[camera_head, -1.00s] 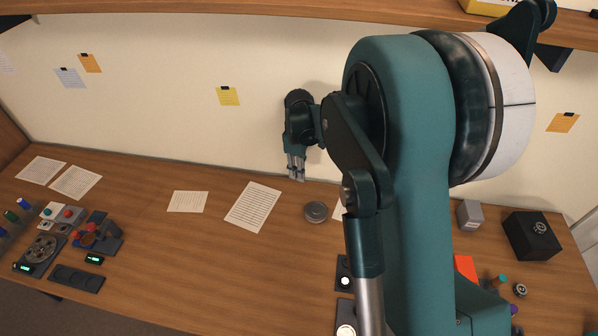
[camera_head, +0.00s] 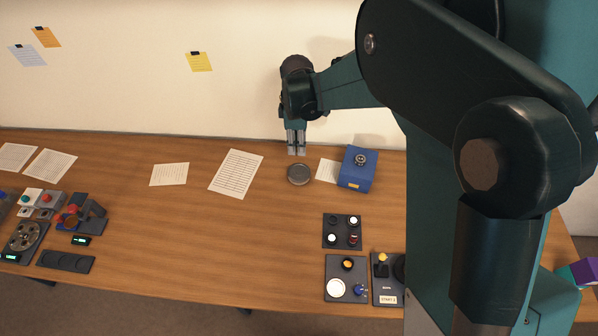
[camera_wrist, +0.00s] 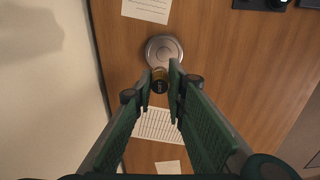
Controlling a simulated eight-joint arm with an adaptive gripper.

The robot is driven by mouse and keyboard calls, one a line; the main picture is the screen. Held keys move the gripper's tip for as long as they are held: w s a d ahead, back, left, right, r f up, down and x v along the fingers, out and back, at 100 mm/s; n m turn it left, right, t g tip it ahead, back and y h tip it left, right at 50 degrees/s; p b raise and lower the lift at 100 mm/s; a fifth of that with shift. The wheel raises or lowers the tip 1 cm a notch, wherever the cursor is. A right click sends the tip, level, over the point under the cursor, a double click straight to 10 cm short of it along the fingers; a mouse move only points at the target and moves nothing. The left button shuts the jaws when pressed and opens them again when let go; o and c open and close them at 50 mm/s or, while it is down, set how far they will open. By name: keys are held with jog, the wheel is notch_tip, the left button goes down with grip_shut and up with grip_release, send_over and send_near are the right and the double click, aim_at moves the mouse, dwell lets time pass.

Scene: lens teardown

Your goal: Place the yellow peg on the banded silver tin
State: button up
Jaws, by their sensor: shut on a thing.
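The silver tin (camera_head: 299,174) is a low round metal disc on the desk, near the wall. It also shows in the wrist view (camera_wrist: 163,47), just beyond my fingertips. My gripper (camera_head: 297,150) points down above and slightly behind the tin in the head view. In the head view the peg is hidden or too small to see.
A blue box (camera_head: 357,169) stands right of the tin beside a paper sheet. Dark part trays (camera_head: 343,231) lie in front. A larger sheet (camera_head: 236,174) lies to the left, with bare desk between. Stations with small parts crowd the far left.

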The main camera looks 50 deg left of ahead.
jog(key=shift+d+r, duration=0.15)
jog(key=shift+d, duration=0.4)
send_over(299, 172)
jog(key=shift+f, duration=3.15)
jog(key=shift+f, duration=0.1)
jog(key=shift+f, duration=1.75)
jog(key=shift+f, duration=0.25)
jog(key=o, duration=0.8)
jog(key=shift+r, duration=0.1)
